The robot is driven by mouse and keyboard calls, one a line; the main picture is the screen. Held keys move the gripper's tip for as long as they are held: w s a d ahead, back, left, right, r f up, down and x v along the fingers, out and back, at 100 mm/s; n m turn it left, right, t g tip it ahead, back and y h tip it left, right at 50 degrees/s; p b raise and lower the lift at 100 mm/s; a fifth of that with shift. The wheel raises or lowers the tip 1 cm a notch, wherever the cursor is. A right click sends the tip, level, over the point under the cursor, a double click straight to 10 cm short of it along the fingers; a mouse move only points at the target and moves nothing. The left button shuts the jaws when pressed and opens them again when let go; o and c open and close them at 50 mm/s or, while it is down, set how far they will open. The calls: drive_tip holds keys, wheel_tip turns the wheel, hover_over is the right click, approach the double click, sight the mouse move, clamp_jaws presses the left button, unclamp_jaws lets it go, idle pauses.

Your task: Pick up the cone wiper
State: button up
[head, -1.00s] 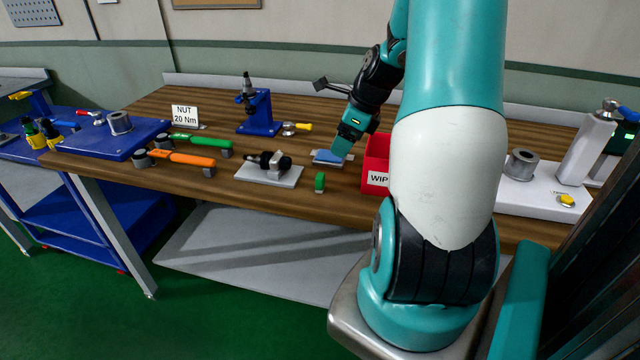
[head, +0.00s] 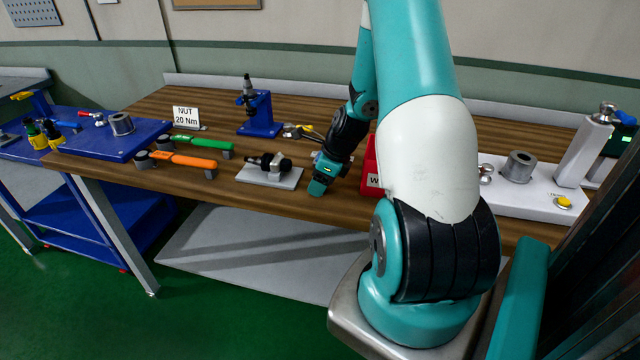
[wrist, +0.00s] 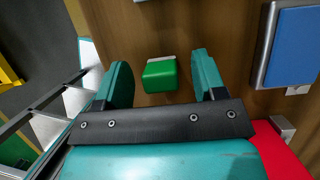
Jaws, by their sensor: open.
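The cone wiper looks to be the small green block (wrist: 160,75) with a pale edge, standing on the wooden bench. In the wrist view it sits between the lines of my two fingers, a little nearer the left one, with bench visible on both sides. My gripper (wrist: 161,60) is open and empty, above the block and not visibly touching it. In the head view my gripper (head: 318,188) is low over the bench's front part and hides the block.
A red bin (head: 370,180) stands just right of my gripper, also close in the wrist view (wrist: 285,150). A blue pad in a grey frame (wrist: 293,45) lies nearby. A tool holder on a pale plate (head: 270,178) is to the left. The bench's front edge is close.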

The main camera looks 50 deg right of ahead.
drive_tip(key=c, duration=1)
drive_tip(key=shift+r, duration=0.1)
wheel_tip(320, 180, up, 20)
drive_tip(key=shift+f, duration=0.1)
